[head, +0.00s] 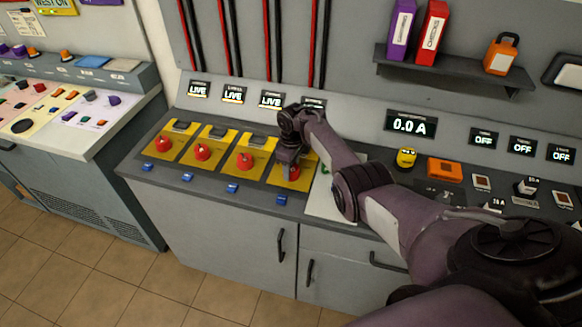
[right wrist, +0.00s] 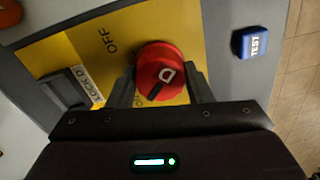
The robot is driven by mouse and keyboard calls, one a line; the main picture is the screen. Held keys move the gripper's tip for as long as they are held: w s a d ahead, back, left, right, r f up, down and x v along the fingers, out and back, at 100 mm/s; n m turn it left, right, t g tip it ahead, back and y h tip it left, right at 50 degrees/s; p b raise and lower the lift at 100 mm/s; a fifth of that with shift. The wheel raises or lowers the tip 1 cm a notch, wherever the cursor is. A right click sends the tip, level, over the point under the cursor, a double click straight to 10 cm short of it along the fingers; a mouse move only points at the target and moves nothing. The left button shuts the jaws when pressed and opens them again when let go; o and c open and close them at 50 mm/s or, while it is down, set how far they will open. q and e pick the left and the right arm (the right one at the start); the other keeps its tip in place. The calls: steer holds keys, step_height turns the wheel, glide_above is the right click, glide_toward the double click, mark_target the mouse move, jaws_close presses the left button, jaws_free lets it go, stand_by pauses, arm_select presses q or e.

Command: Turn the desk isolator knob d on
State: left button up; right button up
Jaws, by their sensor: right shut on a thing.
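The red isolator knob d (head: 292,173) is the rightmost of the row of red knobs on yellow plates. In the right wrist view the knob (right wrist: 168,66) carries the letter D and a black mark towards its lower left. Its yellow plate (right wrist: 85,52) shows OFF; a second word beside the knob is mostly hidden by a finger. My right gripper (head: 289,163) comes down on the knob; in the right wrist view the right gripper's fingers (right wrist: 163,82) lie on both sides of it, shut on it. My left gripper is out of view.
Three other red knobs (head: 245,162) stand to the left, under displays reading LIVE (head: 271,100). The fourth display is mostly hidden by my arm. Blue TEST buttons (right wrist: 250,42) line the desk's front edge. The current display (head: 410,125) reads 0.0 A. A shelf (head: 450,72) overhangs at right.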

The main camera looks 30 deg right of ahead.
steer(key=o, duration=1)
steer(key=shift+r, duration=0.1)
step_height(320, 180, up, 8)
steer(key=shift+w+d+f+p, duration=0.1)
steer(key=shift+p, duration=0.3)
